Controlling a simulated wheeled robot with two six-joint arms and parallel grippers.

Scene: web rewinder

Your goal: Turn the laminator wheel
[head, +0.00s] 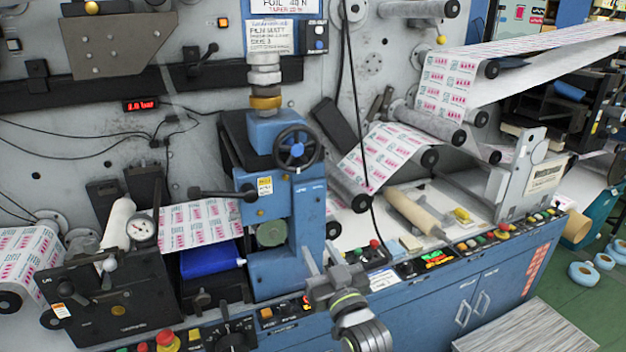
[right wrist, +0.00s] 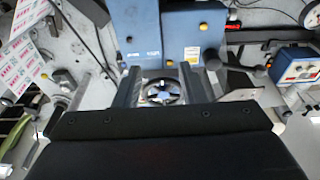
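The laminator wheel (head: 297,148) is a black spoked handwheel with a blue hub, on the front of the blue laminator column (head: 272,230). My right gripper (head: 323,258) is below the wheel in the head view, in front of the column's lower right side, fingers pointing up. In the right wrist view the wheel (right wrist: 162,92) shows between and beyond the two spread fingers (right wrist: 160,76). The gripper is open and empty, and I see no contact with the wheel. My left gripper is not in view.
A black lever (head: 222,192) sticks out left of the column. The control ledge with buttons (head: 270,315) runs along the front, below the gripper. Rollers with printed web (head: 380,155) stand to the right, and a black cable hangs right of the wheel.

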